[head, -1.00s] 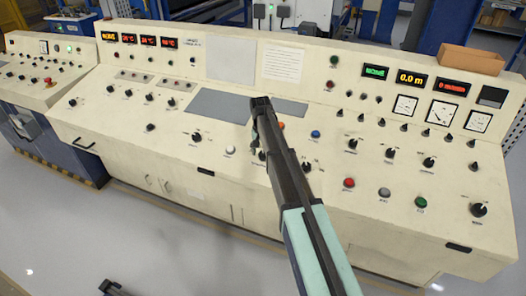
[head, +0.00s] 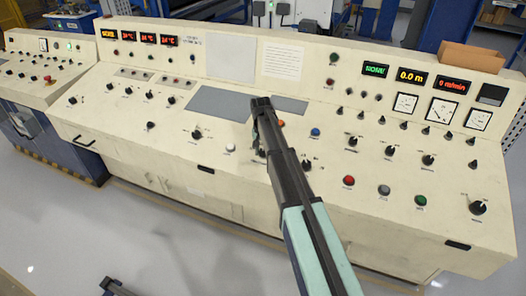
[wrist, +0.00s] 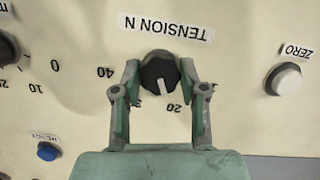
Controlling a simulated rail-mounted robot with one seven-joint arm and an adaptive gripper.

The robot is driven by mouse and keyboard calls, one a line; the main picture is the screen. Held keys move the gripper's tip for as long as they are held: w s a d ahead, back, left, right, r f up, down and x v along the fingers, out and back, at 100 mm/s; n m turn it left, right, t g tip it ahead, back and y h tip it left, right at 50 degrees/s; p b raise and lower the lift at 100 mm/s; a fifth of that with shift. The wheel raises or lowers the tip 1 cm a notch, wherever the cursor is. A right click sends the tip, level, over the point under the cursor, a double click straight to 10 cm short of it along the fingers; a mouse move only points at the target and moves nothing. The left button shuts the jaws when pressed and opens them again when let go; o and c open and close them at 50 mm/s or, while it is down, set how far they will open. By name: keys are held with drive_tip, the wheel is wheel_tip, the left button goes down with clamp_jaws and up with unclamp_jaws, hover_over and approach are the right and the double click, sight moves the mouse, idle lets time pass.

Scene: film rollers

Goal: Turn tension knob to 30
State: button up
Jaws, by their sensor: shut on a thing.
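The tension knob (wrist: 158,72) is a black round knob with a white pointer line, below an upside-down "TENSION N" label (wrist: 166,27) in the wrist view. Its pointer aims down and slightly right in that view, close to the printed "20" (wrist: 174,108); a "40" (wrist: 106,72) is printed to its left. My gripper (wrist: 159,80) has one finger on each side of the knob and is shut on it. In the head view my gripper (head: 257,145) is over the middle of the sloped console, and the arm and gripper hide the knob.
A white ZERO button (wrist: 284,79) is to the right of the gripper in the wrist view, and a blue button (wrist: 47,151) is at lower left. Another black knob (wrist: 5,48) is at the left edge. The console (head: 240,185) carries several more knobs and buttons.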

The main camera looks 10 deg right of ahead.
drive_tip(key=shift+f, duration=0.1)
drive_tip(key=m+b, duration=0.2)
drive_tip(key=m, duration=0.2)
drive_tip(key=shift+s+d+m+t+y, duration=0.1)
drive_tip(key=shift+m+t+y, duration=0.2)
drive_tip(key=shift+y, duration=0.1)
drive_tip(key=m+b, duration=0.1)
drive_tip(key=m, duration=0.3)
drive_tip(key=shift+m+t+y+b, duration=0.3)
drive_tip(key=shift+t+b, duration=0.1)
drive_tip(key=o, duration=1.1)
drive_tip(key=shift+o, duration=0.2)
wheel_tip(320, 180, up, 12)
drive_tip(key=s+d, duration=0.1)
drive_tip(key=shift+s, duration=0.2)
